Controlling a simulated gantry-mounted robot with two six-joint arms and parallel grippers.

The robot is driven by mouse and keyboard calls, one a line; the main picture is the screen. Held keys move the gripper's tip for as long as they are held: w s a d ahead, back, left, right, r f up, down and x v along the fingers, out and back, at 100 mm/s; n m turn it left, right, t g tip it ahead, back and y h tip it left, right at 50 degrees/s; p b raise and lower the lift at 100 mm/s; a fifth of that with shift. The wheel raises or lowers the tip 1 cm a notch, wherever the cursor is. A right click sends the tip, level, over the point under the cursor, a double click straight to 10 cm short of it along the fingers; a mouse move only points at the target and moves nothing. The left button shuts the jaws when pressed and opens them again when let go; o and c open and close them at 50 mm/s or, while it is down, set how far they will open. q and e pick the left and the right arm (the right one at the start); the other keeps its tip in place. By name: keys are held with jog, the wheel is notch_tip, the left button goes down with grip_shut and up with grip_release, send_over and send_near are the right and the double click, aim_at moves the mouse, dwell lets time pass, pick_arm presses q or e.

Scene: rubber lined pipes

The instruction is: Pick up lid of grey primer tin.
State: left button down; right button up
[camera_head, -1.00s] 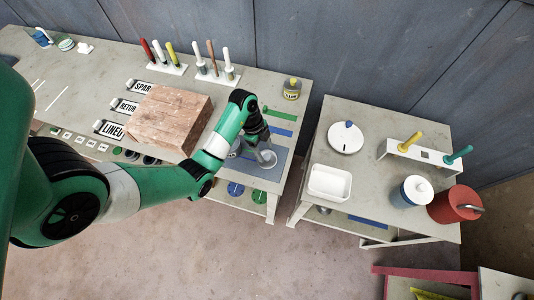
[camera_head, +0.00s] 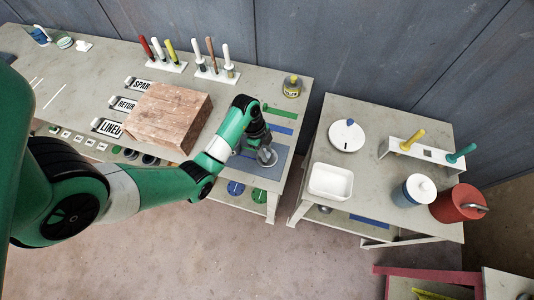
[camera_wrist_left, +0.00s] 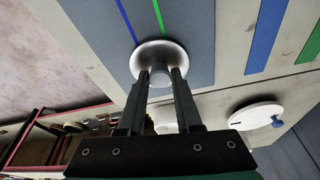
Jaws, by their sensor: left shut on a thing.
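A small round grey-white lid (camera_wrist_left: 158,52) with a grey knob (camera_wrist_left: 160,78) shows in the left wrist view, over the grey mat (camera_wrist_left: 200,40). My left gripper (camera_wrist_left: 161,80) is shut on the knob, with one finger on each side. In the head view the pale round lid (camera_head: 267,158) shows just below my left gripper (camera_head: 264,146), at the right end of the long bench. The grey primer tin itself is not clearly told apart; the gripper and lid may hide it. My right gripper is not in view.
A wooden block (camera_head: 168,115) stands left of my left gripper. A yellow-labelled jar (camera_head: 292,87) stands behind it. The second table (camera_head: 375,150), across a gap, bears a white tray (camera_head: 331,182), a blue-white tin (camera_head: 413,190) and a red can (camera_head: 458,204).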

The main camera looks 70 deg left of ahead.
pick_arm(q)
jog(key=shift+r, duration=0.1)
jog(key=shift+r, duration=0.3)
jog(key=r+p, duration=0.1)
jog(key=r, duration=0.1)
jog(key=d+r+p, duration=0.1)
jog(key=r, duration=0.1)
jog(key=shift+s+r+p, duration=0.15)
jog(key=shift+s+p, duration=0.05)
jog(key=shift+p, duration=0.15)
jog(key=s+d+r+p, duration=0.6)
jog(key=d+r+p, duration=0.2)
jog(key=d, duration=0.3)
jog(key=shift+d, duration=0.2)
